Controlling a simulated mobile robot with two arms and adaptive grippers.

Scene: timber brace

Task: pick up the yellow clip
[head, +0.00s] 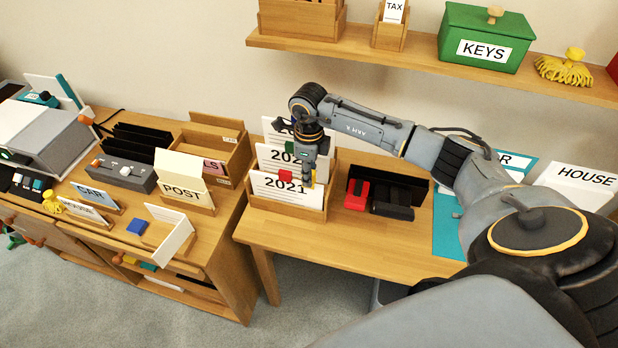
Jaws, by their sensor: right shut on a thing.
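The yellow clip (313,178) shows as a small yellow patch between the fingertips of my right gripper (309,175). The gripper reaches down from above and is shut on the clip. Clip and fingers are at the right part of the upper edge of the front card marked 2021 (285,190). I cannot tell whether the clip still touches the card. The fingers hide most of the clip. My left gripper is not in view.
A red clip (286,177) sits on the 2021 card, left of the gripper. The cards stand in a wooden box (290,212) on the desk. A red stapler-like object (356,195) and a black holder (393,198) stand to the right. A shelf (400,58) runs above.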

